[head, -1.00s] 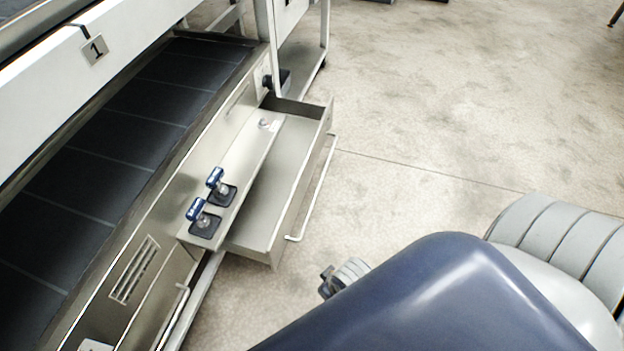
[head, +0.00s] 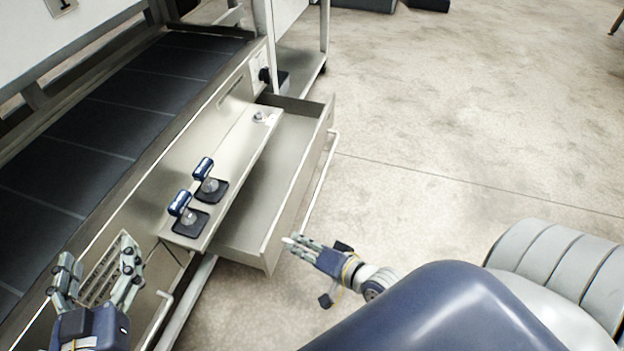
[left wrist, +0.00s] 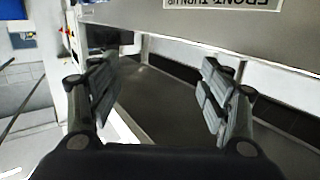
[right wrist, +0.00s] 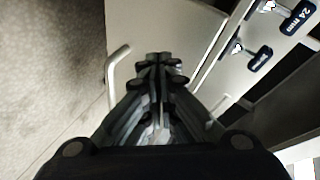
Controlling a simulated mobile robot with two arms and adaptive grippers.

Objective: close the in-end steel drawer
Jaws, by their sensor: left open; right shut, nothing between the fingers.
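The steel drawer (head: 268,190) stands pulled out from the machine's side in the head view, its inside empty where I can see it. Its bar handle (head: 322,180) runs along the outer front. My right gripper (head: 290,240) is shut and empty, just off the drawer's near front corner; I cannot tell whether it touches. In the right wrist view its fingers point at the drawer (right wrist: 185,40), with the handle end (right wrist: 118,68) to their left. My left gripper (head: 98,255) is open and empty beside the machine, over a slotted vent (head: 104,270).
A ledge with two blue-handled knobs (head: 181,203) (head: 204,168) overhangs the drawer's inner side. The dark conveyor belt (head: 110,125) lies behind it. A second handle (head: 158,318) shows lower left. The floor (head: 440,130) to the right is clear.

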